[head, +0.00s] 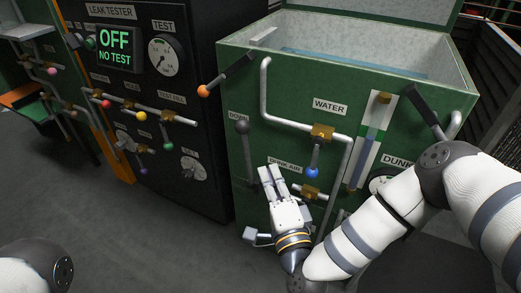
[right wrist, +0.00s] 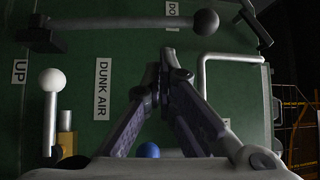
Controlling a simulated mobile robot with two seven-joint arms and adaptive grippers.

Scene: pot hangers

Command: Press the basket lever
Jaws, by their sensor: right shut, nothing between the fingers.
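A lever with a dark grey ball (head: 242,126) stands upright on the green tank's front, its ball by the DOWN label; I take it for the basket lever. In the right wrist view its dark ball (right wrist: 205,22) and long bar run along the top, with an UP label (right wrist: 20,72) on the left. My right gripper (head: 271,172) is shut and empty, right of the lever's rod and below its ball, in front of the panel. Its fingertips (right wrist: 168,55) show apart from the bar. My left gripper is out of view.
The green tank (head: 300,90) carries white pipes, a blue-knobbed valve (head: 312,173) and a gauge. An orange-knobbed handle (head: 203,91) sticks out at the upper left. A white-balled lever (right wrist: 52,80) shows by DUNK AIR. The black leak tester (head: 150,105) stands to the left; floor before it is clear.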

